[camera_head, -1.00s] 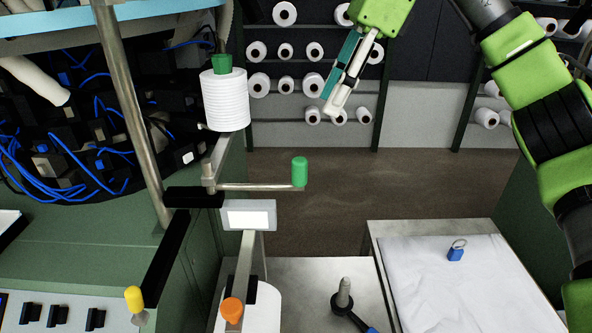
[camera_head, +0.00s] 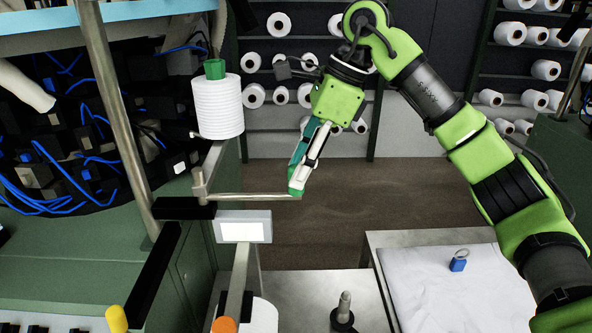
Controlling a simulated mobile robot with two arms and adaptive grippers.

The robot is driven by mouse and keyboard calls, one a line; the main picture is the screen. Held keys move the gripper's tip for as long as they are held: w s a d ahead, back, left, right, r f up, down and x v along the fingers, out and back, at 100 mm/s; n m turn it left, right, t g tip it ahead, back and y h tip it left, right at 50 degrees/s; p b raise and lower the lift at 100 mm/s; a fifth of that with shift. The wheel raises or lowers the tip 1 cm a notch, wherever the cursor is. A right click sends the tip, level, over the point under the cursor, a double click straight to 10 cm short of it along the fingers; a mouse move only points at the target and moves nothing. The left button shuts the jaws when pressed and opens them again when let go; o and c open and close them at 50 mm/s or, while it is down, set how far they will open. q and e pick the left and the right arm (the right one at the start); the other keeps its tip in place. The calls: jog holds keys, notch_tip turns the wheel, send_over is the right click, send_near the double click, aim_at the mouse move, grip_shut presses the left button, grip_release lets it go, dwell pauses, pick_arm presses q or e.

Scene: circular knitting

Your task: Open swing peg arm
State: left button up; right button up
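The swing peg arm is a thin metal bar (camera_head: 245,196) that runs to the right from its pivot beside the yarn post. Its green knob (camera_head: 296,183) is at the free end, partly covered by my fingers. My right gripper (camera_head: 300,180) comes down from above, with its fingertips at the knob. The fingers look close together, but whether they grip the knob cannot be made out. A white yarn cone (camera_head: 215,108) with a green top sits on the peg above the pivot. My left gripper is not in view.
A metal post (camera_head: 112,110) and a grey box with a white panel (camera_head: 242,227) are near the arm. Below are an orange knob (camera_head: 224,325) and a yellow knob (camera_head: 116,319). A cloth-covered table (camera_head: 372,240) holds a blue tag (camera_head: 458,264). Yarn shelves stand behind.

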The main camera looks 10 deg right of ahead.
jog(key=shift+x, duration=1.05)
grip_shut()
jog(key=shift+a, duration=0.1)
